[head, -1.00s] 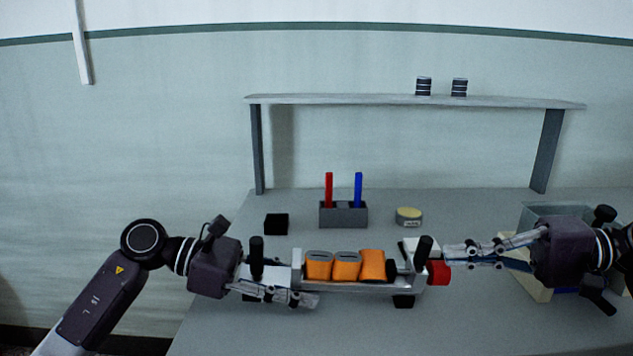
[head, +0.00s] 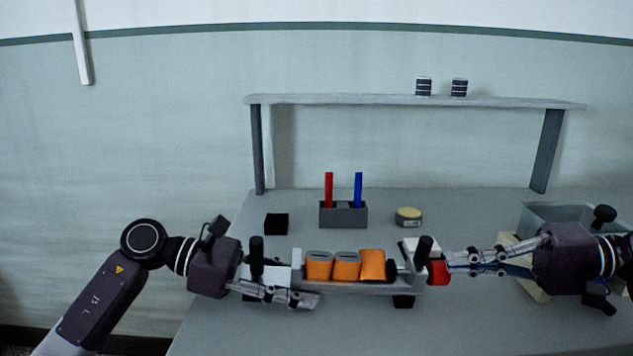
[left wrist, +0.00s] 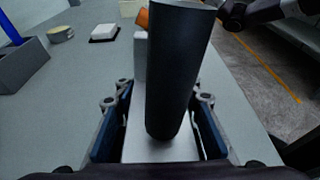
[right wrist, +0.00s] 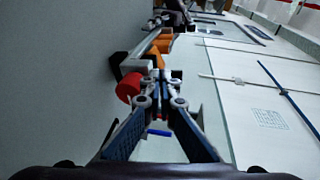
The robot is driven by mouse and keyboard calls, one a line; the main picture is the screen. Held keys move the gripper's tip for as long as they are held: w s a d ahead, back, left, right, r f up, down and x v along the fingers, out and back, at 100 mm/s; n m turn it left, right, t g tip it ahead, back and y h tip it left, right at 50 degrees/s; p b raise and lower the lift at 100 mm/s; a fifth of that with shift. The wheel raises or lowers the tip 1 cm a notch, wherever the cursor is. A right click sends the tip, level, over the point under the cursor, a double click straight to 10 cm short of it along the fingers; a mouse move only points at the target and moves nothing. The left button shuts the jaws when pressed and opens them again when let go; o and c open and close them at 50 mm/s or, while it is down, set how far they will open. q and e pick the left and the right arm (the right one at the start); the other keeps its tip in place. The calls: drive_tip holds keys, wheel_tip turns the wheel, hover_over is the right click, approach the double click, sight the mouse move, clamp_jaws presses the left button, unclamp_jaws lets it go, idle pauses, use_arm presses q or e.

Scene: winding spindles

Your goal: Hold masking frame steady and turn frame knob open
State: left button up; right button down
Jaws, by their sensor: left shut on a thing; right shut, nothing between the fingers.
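The masking frame (head: 350,287) is a long grey tray-like fixture holding orange pieces (head: 346,266), with a black post at each end. My left gripper (head: 306,297) is shut on its left end. In the left wrist view the fingers lie on both sides of the pale end block (left wrist: 150,150), partly hidden by the black post (left wrist: 178,70). The red frame knob (head: 438,272) sits at the frame's right end. My right gripper (head: 452,262) is shut and empty, its tips close beside the knob. In the right wrist view the knob (right wrist: 128,88) is left of the tips (right wrist: 159,88); contact is unclear.
A grey holder (head: 343,216) with a red and a blue stick, a black block (head: 276,224) and a yellow-topped round tin (head: 409,217) stand behind the frame. A grey bin (head: 570,212) is at right, behind my right arm. A raised shelf (head: 400,101) spans the back.

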drive_tip(key=d, duration=0.4)
drive_tip(key=d+r, duration=0.1)
drive_tip(key=shift+w+d, duration=0.1)
drive_tip(key=shift+d, duration=0.3)
drive_tip(key=m, duration=0.1)
drive_tip(key=d+f+m+t, duration=0.1)
drive_tip(key=m, duration=0.1)
drive_tip(key=shift+f+h, duration=0.2)
drive_tip(key=shift+h, duration=0.1)
drive_tip(key=m, duration=0.2)
drive_tip(key=d+f+m+t, duration=0.1)
drive_tip(key=m, duration=0.2)
drive_tip(key=shift+w+f+t+h, duration=0.1)
drive_tip(key=shift+f+t+h, duration=0.05)
drive_tip(key=shift+t+h, duration=0.15)
drive_tip(key=shift+a+r, duration=0.15)
drive_tip(key=shift+a, duration=1.55)
drive_tip(key=shift+a+r, duration=0.15)
drive_tip(key=shift+a, duration=1.5)
drive_tip(key=shift+w+f, duration=0.1)
drive_tip(key=shift+f, duration=0.2)
